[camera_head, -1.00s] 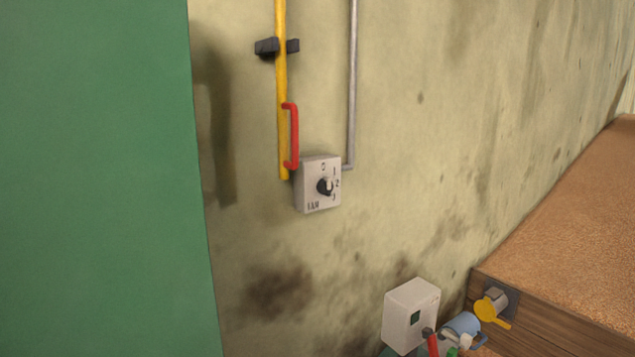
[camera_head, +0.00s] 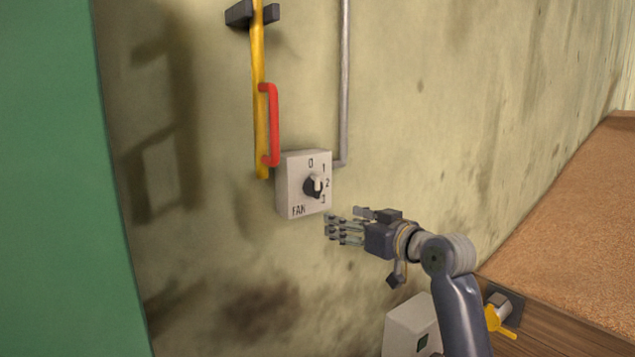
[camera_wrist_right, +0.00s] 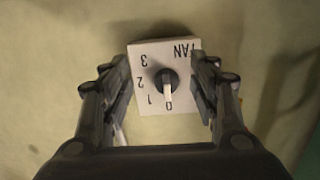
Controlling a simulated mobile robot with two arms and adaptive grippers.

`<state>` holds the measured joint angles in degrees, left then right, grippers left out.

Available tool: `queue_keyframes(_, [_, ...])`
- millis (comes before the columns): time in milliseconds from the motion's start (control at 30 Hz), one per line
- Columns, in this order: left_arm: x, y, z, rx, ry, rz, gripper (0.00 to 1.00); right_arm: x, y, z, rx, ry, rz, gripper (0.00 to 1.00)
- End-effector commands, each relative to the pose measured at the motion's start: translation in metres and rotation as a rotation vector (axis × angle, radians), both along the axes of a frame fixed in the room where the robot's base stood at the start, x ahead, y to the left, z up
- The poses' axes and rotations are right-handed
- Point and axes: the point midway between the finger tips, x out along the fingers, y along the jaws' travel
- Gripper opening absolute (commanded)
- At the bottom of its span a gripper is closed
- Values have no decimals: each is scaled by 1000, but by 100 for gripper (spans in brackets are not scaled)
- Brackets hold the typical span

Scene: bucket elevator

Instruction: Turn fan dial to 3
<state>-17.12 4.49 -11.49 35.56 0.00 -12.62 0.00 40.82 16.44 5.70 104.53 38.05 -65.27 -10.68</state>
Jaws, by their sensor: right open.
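The fan dial (camera_head: 313,187) is a dark round knob with a pale pointer on a light grey box (camera_head: 291,180) marked FAN, 0, 1, 2 and 3, fixed to the wall. In the right wrist view the dial (camera_wrist_right: 168,82) has its white pointer toward 0. My right gripper (camera_head: 331,227) is open and empty, below and right of the box in the head view. In the right wrist view its fingers (camera_wrist_right: 162,80) appear on either side of the box, with the dial framed between them. The distance to the dial is hard to tell. My left gripper is not in view.
A yellow pole (camera_head: 258,110) with a red handle (camera_head: 273,122) runs down just left of the box. A grey pipe (camera_head: 344,80) meets its right side. A green panel (camera_head: 55,180) stands at left. A white box (camera_head: 405,328) and yellow lever (camera_head: 494,318) are low at right.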

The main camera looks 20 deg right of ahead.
Motion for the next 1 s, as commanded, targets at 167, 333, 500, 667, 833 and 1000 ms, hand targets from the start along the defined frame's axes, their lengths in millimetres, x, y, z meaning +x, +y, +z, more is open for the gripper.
queue_keyframes(167, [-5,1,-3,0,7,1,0,-9,-3,62,9,-105,25,56])
queue_keyframes(333, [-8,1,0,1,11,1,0,-4,0,74,13,-121,32,56])
queue_keyframes(500, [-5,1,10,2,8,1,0,21,9,75,14,-119,33,56])
queue_keyframes(667, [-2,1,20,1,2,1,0,49,19,75,16,-118,32,56])
queue_keyframes(833, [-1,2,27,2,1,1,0,72,28,74,14,-119,32,56])
queue_keyframes(1000, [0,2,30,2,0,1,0,85,32,73,13,-119,31,56])
